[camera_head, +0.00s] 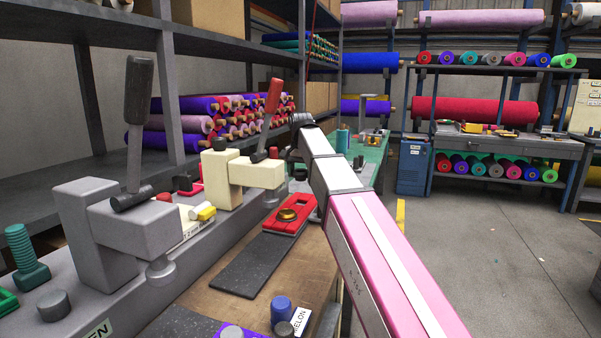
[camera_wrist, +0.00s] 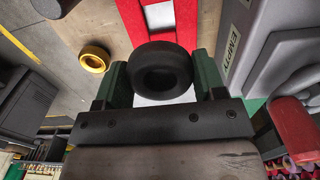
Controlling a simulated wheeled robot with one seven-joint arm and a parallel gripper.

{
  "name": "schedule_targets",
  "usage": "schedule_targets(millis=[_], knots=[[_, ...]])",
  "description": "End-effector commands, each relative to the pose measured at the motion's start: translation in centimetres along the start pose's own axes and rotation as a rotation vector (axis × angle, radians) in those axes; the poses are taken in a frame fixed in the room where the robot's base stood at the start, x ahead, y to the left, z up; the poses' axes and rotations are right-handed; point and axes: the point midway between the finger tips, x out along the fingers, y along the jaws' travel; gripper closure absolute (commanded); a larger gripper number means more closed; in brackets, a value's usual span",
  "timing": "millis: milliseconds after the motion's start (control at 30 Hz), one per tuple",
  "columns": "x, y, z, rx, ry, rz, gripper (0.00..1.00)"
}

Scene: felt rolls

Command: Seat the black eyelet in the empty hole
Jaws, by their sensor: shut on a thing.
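My gripper (camera_wrist: 161,75) is shut on the black eyelet (camera_wrist: 161,90), a thick dark ring held between two green fingers in the wrist view. A red holder (camera_wrist: 128,18) with a pale inset lies beyond the eyelet in that view. In the head view a red holder (camera_head: 302,202) rests at the far end of a dark felt strip (camera_head: 242,268), with a brass ring (camera_head: 287,215) at it. A yellow ring (camera_wrist: 95,59) lies left of the eyelet in the wrist view. The empty hole cannot be made out. My gripper is not clear in the head view.
A grey press (camera_head: 135,228) and a cream press (camera_head: 235,178) stand left of the strip. A blue bottle (camera_head: 281,309) stands on the near bench. Shelving (camera_head: 215,42) bounds the left; floor (camera_head: 480,245) is open at right.

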Motion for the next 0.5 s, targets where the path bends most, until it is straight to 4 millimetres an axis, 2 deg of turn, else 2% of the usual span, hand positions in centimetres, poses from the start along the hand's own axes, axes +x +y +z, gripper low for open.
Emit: schedule_targets(millis=[500], knots=[[3.8,0.0,0.0,0.000,0.000,0.000,0.67]])
